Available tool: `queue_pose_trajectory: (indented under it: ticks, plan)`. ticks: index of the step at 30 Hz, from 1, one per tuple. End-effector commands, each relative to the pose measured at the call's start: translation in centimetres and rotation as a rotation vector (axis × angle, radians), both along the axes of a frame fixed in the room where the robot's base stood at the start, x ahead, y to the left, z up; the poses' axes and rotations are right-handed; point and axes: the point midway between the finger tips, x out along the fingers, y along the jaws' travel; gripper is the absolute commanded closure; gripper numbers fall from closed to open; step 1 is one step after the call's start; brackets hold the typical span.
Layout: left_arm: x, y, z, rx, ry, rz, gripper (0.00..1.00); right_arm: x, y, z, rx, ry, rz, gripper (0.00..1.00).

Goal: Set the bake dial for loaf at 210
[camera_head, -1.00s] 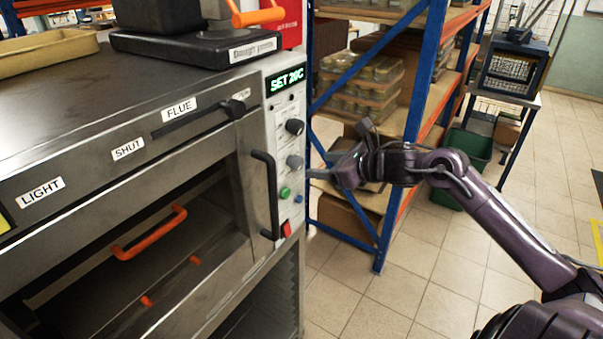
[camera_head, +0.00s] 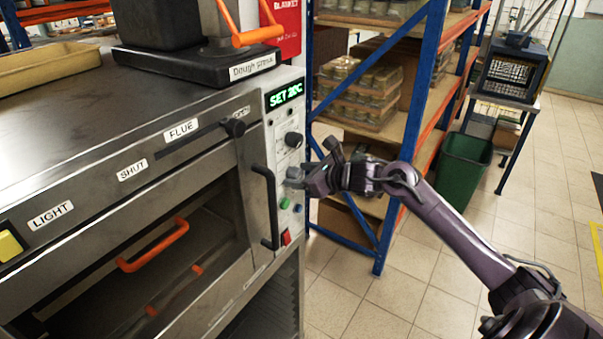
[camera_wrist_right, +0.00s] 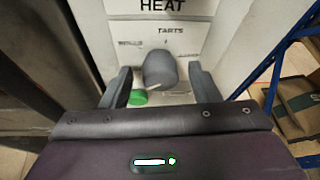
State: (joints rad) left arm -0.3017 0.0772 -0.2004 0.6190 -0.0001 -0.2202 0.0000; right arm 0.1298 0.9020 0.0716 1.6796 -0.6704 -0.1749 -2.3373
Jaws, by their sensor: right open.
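The oven's control panel (camera_head: 283,113) has a green display (camera_head: 285,95) that seems to read SET 20C. A black knob (camera_head: 293,139) sits below it, and a grey dial (camera_head: 294,172) lower down. In the right wrist view the grey dial (camera_wrist_right: 159,70) has a pale mark near its lower edge. Worn labels surround it; TARTS (camera_wrist_right: 171,30) is legible, another at the left is blurred. My right gripper (camera_head: 301,177) is open at the panel. Its fingers stand either side of the dial with visible gaps. My left gripper is not in view.
A black vertical handle (camera_head: 265,207) stands out left of the dial. A green button (camera_head: 284,204), blue button (camera_head: 297,208) and red switch (camera_head: 286,238) lie below. A blue-orange shelving rack (camera_head: 405,125) stands close behind my right arm. Tiled floor in front is clear.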

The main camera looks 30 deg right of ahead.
Motion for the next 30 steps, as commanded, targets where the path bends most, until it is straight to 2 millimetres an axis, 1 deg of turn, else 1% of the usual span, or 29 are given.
queue_pose_trajectory:
  ticks: [4, 5, 12, 15, 23, 30]
  plan:
    - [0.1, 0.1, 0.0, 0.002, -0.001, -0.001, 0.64, 0.0, 0.0, 0.0, 0.000, 0.000, 0.000, 0.44]
    - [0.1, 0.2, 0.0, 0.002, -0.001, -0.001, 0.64, 0.0, 0.0, 0.0, 0.001, 0.000, 0.000, 0.47]
    - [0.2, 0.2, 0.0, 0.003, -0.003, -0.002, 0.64, 0.0, 0.0, 0.0, 0.001, 0.000, -0.001, 0.79]
    - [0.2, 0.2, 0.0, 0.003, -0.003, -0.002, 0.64, 0.0, 0.0, 0.0, 0.001, 0.000, -0.001, 0.89]
    - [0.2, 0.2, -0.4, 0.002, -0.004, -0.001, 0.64, 0.0, -0.2, -0.1, 0.029, 0.014, -0.003, 0.89]
    - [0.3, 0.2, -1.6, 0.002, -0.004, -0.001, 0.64, 0.0, -0.3, -0.3, 0.146, 0.063, -0.003, 0.89]
